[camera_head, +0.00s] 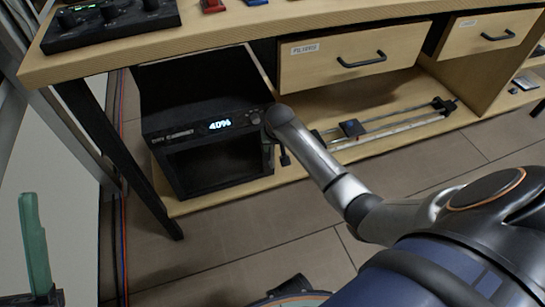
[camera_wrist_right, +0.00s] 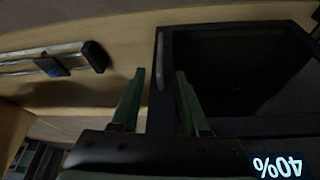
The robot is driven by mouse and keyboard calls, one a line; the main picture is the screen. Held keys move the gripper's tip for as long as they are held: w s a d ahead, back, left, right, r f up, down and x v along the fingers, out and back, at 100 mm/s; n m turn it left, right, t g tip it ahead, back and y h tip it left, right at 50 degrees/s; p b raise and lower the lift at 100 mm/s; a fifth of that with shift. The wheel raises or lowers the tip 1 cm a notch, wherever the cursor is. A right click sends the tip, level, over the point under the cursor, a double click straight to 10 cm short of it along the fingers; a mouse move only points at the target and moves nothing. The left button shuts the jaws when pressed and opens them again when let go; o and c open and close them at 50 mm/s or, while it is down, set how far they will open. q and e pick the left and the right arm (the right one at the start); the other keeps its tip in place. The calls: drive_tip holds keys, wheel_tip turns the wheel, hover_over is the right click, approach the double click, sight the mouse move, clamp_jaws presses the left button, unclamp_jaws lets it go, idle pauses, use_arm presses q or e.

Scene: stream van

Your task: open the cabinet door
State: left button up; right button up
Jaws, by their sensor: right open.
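A black box-shaped cabinet (camera_head: 208,117) with a lit "40%" display stands on the lower shelf under the bench. Its dark front (camera_head: 215,163) faces me below the display; I cannot tell glass from an opening. In the right wrist view the cabinet front (camera_wrist_right: 240,70) fills the right side, with its display upside down. My right gripper (camera_wrist_right: 160,75) is open, its green fingers on either side of the cabinet's front side edge, where a narrow grey upright strip shows. Contact cannot be told. In the head view my right arm hides its fingers. My left gripper (camera_head: 36,245) shows one green finger at lower left.
The wooden bench top (camera_head: 300,19) overhangs the cabinet. A drawer (camera_head: 330,62) with a black handle is to its right. A rail with a slider (camera_head: 352,129) lies on the shelf beside my right arm. A dark table leg (camera_head: 125,160) stands left.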

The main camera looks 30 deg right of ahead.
sight(273, 154)
use_arm(q)
wheel_tip(273, 154, down, 7)
drive_tip(key=b, duration=0.5)
drive_tip(key=shift+w+d, duration=0.2)
drive_tip(key=shift+d, duration=0.15)
use_arm(e)
drive_tip(key=x, duration=0.9)
drive_tip(key=shift+w+f, duration=0.1)
drive_tip(key=shift+f, duration=0.25)
clamp_jaws()
